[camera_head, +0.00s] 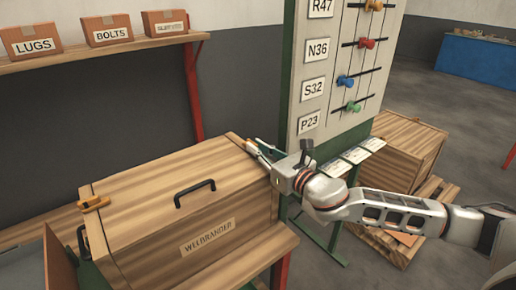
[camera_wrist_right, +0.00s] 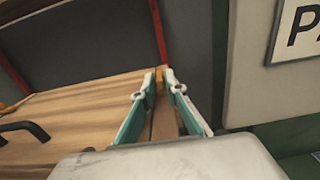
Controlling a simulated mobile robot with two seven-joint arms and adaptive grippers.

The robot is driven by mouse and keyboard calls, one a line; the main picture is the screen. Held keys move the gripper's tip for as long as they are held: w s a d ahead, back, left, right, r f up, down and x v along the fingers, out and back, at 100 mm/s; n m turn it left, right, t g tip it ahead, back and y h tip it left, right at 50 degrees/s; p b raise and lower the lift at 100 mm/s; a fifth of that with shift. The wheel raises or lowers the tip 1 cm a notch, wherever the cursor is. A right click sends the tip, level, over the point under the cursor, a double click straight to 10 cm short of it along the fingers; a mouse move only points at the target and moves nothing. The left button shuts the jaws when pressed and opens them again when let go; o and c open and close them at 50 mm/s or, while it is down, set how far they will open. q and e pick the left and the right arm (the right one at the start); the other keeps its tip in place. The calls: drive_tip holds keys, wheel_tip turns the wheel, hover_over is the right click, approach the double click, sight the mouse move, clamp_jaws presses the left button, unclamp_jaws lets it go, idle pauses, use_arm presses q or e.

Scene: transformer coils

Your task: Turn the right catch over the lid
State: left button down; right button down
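A wooden crate with a closed lid (camera_head: 150,205) and a black handle (camera_head: 195,192) fills the lower left of the head view. The right catch (camera_head: 252,147) is a small orange piece at the lid's far right corner. It also shows in the right wrist view (camera_wrist_right: 159,79), between the fingertips. My right gripper (camera_head: 264,152) reaches to that corner from the right. Its teal fingers (camera_wrist_right: 160,82) stand apart on either side of the catch; I cannot tell if they touch it. The left catch (camera_head: 93,204) sits at the lid's left edge. My left gripper is not in view.
A board with coloured knobs (camera_head: 345,75) stands close behind my right gripper. A red post (camera_head: 193,95) holds a shelf with small boxes (camera_head: 108,30). Another wooden crate (camera_head: 405,148) stands behind my right arm.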

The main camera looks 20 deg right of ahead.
drive_tip(key=shift+d+y, duration=0.15)
drive_tip(key=shift+y, duration=0.15)
drive_tip(key=shift+w+d+f+n+g+y+b, duration=0.1)
drive_tip(key=shift+n+g+y+b, duration=0.35)
drive_tip(key=shift+n, duration=0.25)
drive_tip(key=shift+n+g+y+b, duration=0.45)
drive_tip(key=shift+n+g+y, duration=0.3)
drive_tip(key=shift+y, duration=0.6)
drive_tip(key=c, duration=2.2)
unclamp_jaws()
drive_tip(key=shift+o, duration=0.2)
drive_tip(key=v, duration=1.2)
